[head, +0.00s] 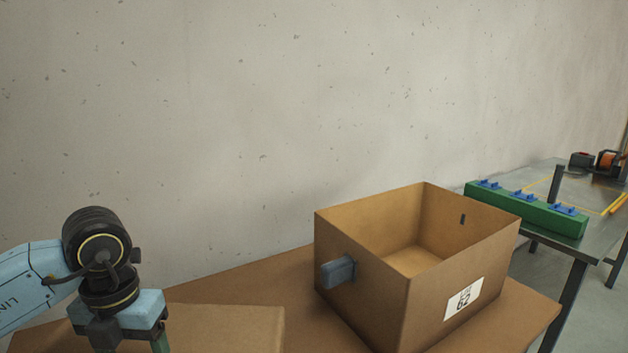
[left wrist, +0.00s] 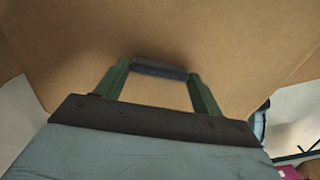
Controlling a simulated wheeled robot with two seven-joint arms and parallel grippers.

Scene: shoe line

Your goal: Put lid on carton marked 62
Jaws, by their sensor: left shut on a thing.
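An open cardboard carton (head: 385,290) with a white label reading 62 (head: 462,299), turned on its side, stands on the brown table at centre right. A grey handle (head: 338,272) sticks out of its left side, and the part of its inside that I see is empty. A flat cardboard lid (head: 240,325) is at the bottom left of the head view, beside my left gripper; it also fills the left wrist view (left wrist: 230,40). My left gripper (left wrist: 160,72) is shut on the lid's dark grey handle (left wrist: 155,68). Its fingertips are mostly cut off in the head view. My right gripper is out of view.
The brown table (head: 275,268) has free room between lid and carton. Beyond the carton, a grey metal table (head: 565,190) carries a green block with blue pieces (head: 525,208) and an orange reel (head: 607,160). A bare wall (head: 250,110) rises behind.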

